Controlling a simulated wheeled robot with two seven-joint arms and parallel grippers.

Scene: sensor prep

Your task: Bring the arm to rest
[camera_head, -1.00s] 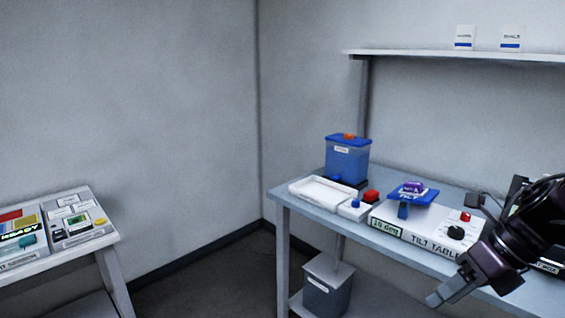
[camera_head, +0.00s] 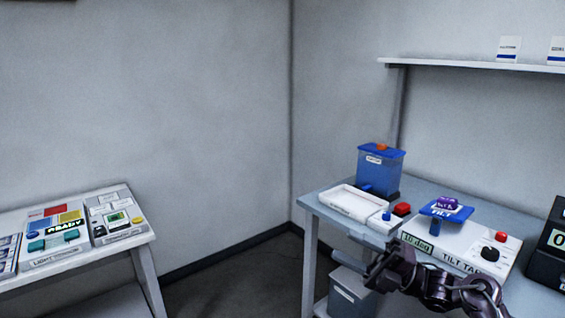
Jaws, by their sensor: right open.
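My right gripper (camera_head: 343,246) is in front of the right bench, its fingers pointing left. It is open, with nothing between the fingers. Its dark arm comes in from the lower right and covers part of the front of the white tilt table (camera_head: 458,240). The tilt table has a tilted blue plate (camera_head: 440,213) with a purple object (camera_head: 446,202) on it, a red button (camera_head: 501,237) and a black knob (camera_head: 490,253). My left gripper is not in view.
The right bench (camera_head: 326,197) also holds a white tray (camera_head: 351,203), a blue container (camera_head: 381,170) and a black device (camera_head: 547,252). A grey bin (camera_head: 350,296) stands below. A left table (camera_head: 146,236) carries light-station panels. Open floor lies between the tables.

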